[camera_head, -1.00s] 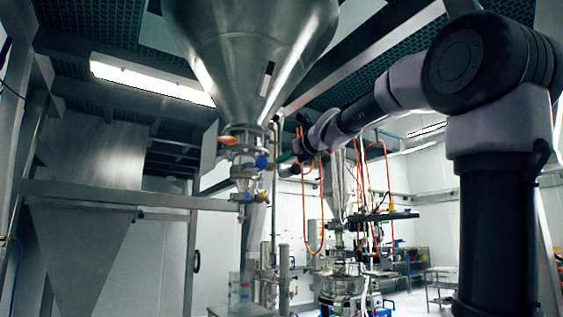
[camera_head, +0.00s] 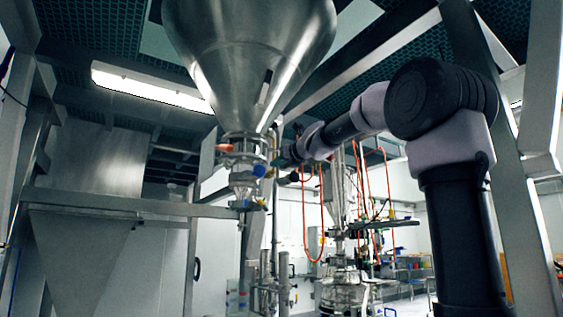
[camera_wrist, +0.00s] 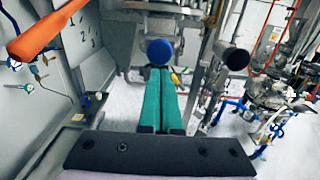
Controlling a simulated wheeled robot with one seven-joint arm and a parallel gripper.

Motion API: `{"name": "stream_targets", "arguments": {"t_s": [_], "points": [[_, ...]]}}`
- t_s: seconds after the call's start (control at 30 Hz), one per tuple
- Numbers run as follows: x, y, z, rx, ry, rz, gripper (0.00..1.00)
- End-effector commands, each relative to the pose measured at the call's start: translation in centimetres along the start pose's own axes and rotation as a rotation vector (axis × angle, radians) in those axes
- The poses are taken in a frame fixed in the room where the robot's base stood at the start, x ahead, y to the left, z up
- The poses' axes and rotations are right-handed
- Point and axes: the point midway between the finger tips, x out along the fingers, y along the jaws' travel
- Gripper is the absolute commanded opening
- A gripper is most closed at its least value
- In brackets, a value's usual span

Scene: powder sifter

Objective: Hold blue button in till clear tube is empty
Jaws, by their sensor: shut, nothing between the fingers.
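The blue button (camera_head: 260,170) is on the pipework under the big steel hopper (camera_head: 250,60). In the wrist view the round blue button (camera_wrist: 160,51) shows directly beyond my gripper (camera_wrist: 160,72). My gripper's green fingers are shut together, with nothing between them. Their tips look very close to the button; I cannot tell whether they touch it. In the head view my gripper (camera_head: 279,160) is just right of the button. A see-through section that may be the clear tube (camera_head: 242,179) is below the hopper outlet; its contents cannot be made out.
An orange handle (camera_wrist: 50,27) is at the upper left of the wrist view. A dark-ended cylinder (camera_wrist: 236,58) is right of the fingers. A metal frame beam (camera_head: 110,201) crosses at left. Hanging orange hoses (camera_head: 306,225) and other equipment are beyond.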

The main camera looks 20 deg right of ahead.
Motion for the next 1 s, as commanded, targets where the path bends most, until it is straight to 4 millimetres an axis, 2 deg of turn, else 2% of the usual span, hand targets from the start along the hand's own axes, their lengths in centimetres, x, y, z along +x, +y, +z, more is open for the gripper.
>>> {"name": "stream_targets", "arguments": {"t_s": [0.03,0.2,0.4,0.57,1.0], "points": [[1.3,0.0,-0.1,-0.001,0.002,0.0,0.0],[4.8,0.0,-0.1,0.0,0.001,0.001,0.0],[7.5,0.0,0.0,-0.001,0.0,0.0,0.0],[8.4,0.0,0.0,-0.001,-0.001,0.0,0.0],[9.0,0.0,-0.1,-0.001,0.001,0.0,0.0]]}}
